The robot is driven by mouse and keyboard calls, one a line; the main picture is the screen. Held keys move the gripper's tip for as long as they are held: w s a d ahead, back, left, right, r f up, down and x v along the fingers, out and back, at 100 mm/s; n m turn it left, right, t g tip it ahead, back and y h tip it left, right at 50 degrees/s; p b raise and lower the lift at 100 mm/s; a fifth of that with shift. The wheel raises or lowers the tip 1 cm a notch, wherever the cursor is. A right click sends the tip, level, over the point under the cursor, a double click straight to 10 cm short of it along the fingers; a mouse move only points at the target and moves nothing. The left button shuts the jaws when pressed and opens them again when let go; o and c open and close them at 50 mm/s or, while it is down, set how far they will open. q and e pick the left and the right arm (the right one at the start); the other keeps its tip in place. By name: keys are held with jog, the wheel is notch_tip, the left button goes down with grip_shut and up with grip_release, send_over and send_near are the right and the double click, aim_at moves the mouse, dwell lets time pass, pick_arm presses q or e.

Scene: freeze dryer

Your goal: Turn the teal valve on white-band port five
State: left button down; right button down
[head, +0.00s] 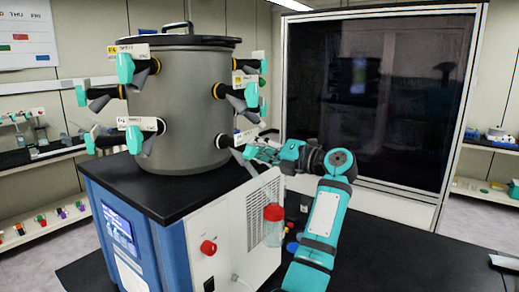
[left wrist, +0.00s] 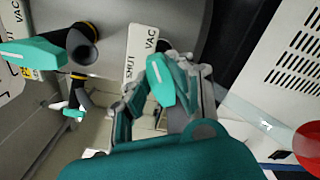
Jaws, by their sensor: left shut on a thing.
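The grey drum (head: 188,98) of the freeze dryer carries several black ports with teal valves around its side. My left gripper (head: 258,153) is at a lower port on the drum's right side. In the left wrist view, its fingers (left wrist: 163,95) are shut on a teal valve (left wrist: 160,82), one finger on each side. A white tag (left wrist: 127,45) with the letters SHUT and VAC is just beyond it. The held valve's port is mostly hidden, and I cannot read its number or band. My right gripper is not in view.
Another teal valve (left wrist: 35,52) on a black port is close on the left in the wrist view. A red-capped clear bottle (head: 273,228) is below my left gripper, beside the vented white side panel (head: 225,232). A large dark glass-fronted cabinet (head: 380,100) stands behind.

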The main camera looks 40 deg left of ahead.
pick_arm(q)
jog(key=shift+f+n+b, duration=0.15)
jog(key=shift+n+b, duration=0.15)
jog(key=shift+b, duration=0.3)
jog(key=n+b, duration=0.5)
jog(key=b, duration=0.2)
jog(key=shift+n, duration=0.3)
jog(key=n+b, duration=0.3)
jog(key=shift+s, duration=0.15)
jog(key=n+b, duration=0.1)
jog(key=n, duration=0.2)
jog(key=n+b, duration=0.1)
jog(key=n, duration=0.2)
jog(key=shift+s+n+b, duration=0.15)
jog(key=shift+n+b, duration=0.2)
jog(key=shift+n, duration=0.05)
jog(key=n+b, duration=0.1)
jog(key=n, duration=0.2)
jog(key=shift+n, duration=0.3)
jog(key=shift+s+n+b, duration=0.1)
jog(key=shift+n+b, duration=0.3)
jog(key=shift+n, duration=1.8)
